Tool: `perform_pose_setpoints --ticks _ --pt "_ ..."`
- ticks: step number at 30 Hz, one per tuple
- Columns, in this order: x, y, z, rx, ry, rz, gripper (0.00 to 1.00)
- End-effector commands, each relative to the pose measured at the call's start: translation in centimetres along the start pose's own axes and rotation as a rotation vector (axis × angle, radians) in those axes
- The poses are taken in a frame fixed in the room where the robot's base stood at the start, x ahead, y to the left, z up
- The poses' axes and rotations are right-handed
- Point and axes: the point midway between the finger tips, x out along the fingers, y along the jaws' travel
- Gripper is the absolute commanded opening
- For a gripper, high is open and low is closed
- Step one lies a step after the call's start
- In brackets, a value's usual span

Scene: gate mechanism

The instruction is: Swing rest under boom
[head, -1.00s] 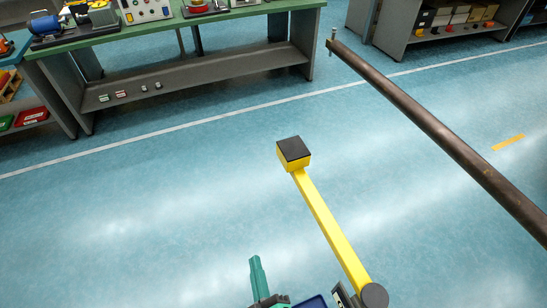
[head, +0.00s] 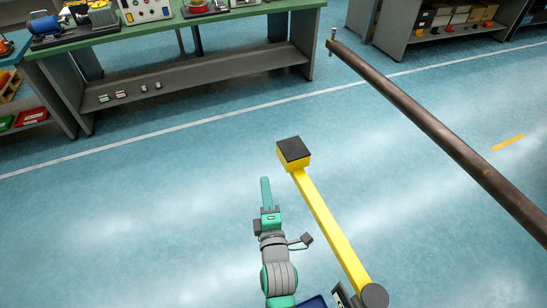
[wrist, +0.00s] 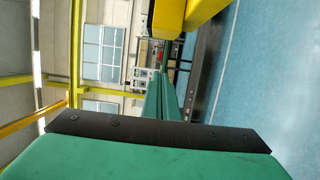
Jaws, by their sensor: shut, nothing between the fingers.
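The rest is a yellow arm (head: 330,227) with a yellow block and black pad (head: 294,151) at its far end and a dark round pivot (head: 374,296) at the near end. The boom is a long brown bar (head: 440,135) running from upper middle to the right edge, apart from the rest. My gripper (head: 265,188) is shut and empty, pointing forward on the left side of the yellow arm, with a small gap in the head view. In the wrist view the green fingers (wrist: 163,100) are together, and the yellow rest (wrist: 190,14) shows at the top.
A green-topped bench (head: 190,20) stands at the back left with equipment on it. A grey shelf unit (head: 400,40) stands at the back right. The blue floor between the yellow arm and the boom is clear.

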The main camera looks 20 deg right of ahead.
Motion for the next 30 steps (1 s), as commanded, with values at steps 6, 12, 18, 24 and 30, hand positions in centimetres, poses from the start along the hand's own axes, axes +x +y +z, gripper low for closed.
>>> perform_pose_setpoints --ticks 6,12,18,24,30 --pt "0.3 0.0 0.0 0.001 0.000 0.001 0.00" --pt "2.2 0.1 0.0 0.003 0.000 0.003 0.00" --pt "5.4 0.1 0.0 0.002 -0.001 0.003 0.00" --pt "8.7 0.1 0.0 0.002 0.000 0.003 0.00" --pt "10.4 0.0 1.6 0.004 -0.003 0.000 0.00"
